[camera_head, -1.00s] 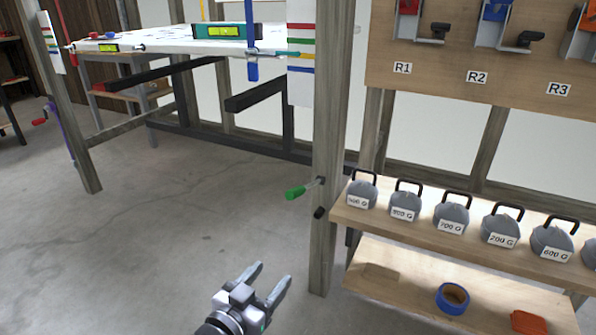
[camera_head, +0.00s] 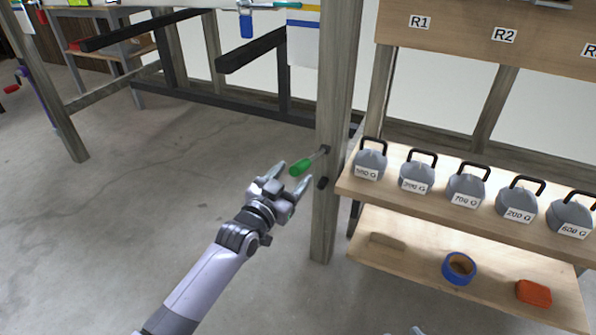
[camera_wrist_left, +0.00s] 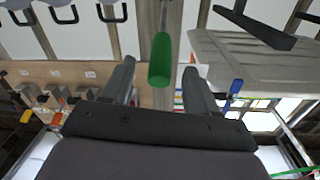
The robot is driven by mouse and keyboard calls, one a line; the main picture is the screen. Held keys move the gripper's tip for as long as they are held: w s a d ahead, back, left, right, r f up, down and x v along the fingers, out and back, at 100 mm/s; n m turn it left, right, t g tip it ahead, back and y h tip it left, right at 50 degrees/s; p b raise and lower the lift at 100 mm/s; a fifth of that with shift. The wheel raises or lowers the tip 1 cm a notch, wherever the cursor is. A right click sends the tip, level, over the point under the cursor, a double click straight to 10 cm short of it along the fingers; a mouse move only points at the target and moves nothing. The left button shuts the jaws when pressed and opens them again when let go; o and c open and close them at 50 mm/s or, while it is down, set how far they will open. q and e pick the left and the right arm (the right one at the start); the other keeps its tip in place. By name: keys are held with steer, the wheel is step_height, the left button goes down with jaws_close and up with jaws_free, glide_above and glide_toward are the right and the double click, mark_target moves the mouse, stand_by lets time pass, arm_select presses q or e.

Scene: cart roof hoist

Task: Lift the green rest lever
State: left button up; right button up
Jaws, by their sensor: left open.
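The green rest lever (camera_head: 302,166) sticks out to the left from a wooden post (camera_head: 328,215) on a thin metal rod, its green grip tilted slightly down. My left gripper (camera_head: 292,174) is open, with its fingertips close to the green grip. In the left wrist view the green lever (camera_wrist_left: 161,60) appears between the two open fingers (camera_wrist_left: 158,82), nearer the right one; I cannot tell whether either touches it. A small grey-white piece at the bottom edge of the head view may be part of my right gripper, but too little shows to be sure.
A shelf (camera_head: 400,207) right of the post carries several grey labelled weights (camera_head: 369,163). The lower shelf holds a blue tape roll (camera_head: 458,268) and an orange block (camera_head: 533,293). Floor at left is clear.

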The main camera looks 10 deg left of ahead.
mark_target(298, 170)
arm_select(q)
steer(key=shift+b+x, duration=0.5)
steer(key=shift+x, duration=1.25)
steer(key=shift+r, duration=0.1)
jaws_close()
